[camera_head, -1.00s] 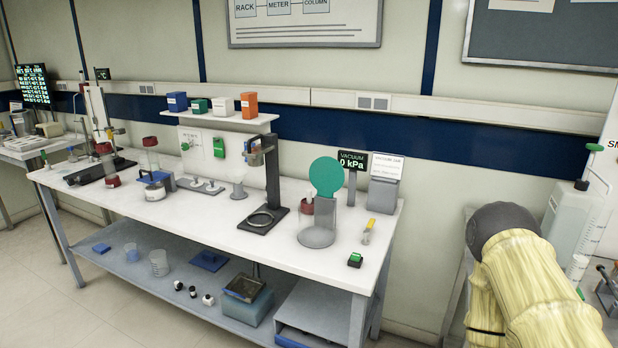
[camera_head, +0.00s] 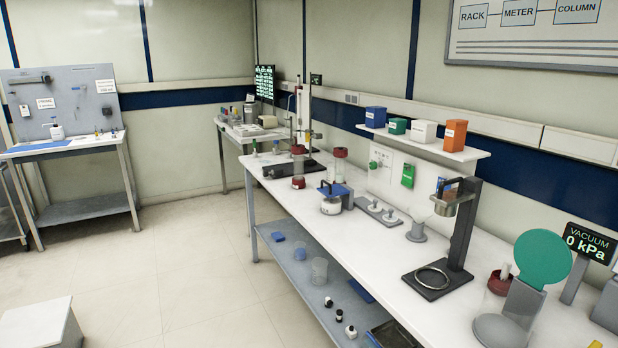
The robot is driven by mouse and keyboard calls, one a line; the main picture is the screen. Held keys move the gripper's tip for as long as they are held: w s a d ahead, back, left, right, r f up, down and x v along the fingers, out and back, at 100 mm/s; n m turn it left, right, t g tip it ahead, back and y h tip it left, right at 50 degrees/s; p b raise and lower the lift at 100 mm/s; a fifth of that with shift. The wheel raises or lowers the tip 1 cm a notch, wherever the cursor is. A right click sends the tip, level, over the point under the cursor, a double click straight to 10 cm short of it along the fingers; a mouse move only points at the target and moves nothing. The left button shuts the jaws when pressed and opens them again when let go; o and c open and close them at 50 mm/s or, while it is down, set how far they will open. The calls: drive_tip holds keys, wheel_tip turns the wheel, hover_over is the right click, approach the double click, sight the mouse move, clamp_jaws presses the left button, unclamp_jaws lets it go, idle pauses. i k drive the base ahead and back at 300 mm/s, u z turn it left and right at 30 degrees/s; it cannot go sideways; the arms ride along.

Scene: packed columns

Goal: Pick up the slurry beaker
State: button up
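I cannot tell for sure which vessel is the slurry beaker; no label for it can be read. A clear beaker (camera_head: 319,270) stands on the lower shelf (camera_head: 290,262) of the long bench. My gripper is not in view.
The ring stand (camera_head: 461,232), the green disc (camera_head: 543,258) and a blue-topped device (camera_head: 331,198) stand on the bench. A side table (camera_head: 70,147) is at the far left. A pale block (camera_head: 40,325) sits front left. The floor (camera_head: 190,275) between is clear.

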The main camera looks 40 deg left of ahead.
sight(333, 174)
drive_tip(key=u, duration=2)
drive_tip(key=i, duration=2.7)
drive_tip(key=z, duration=0.5)
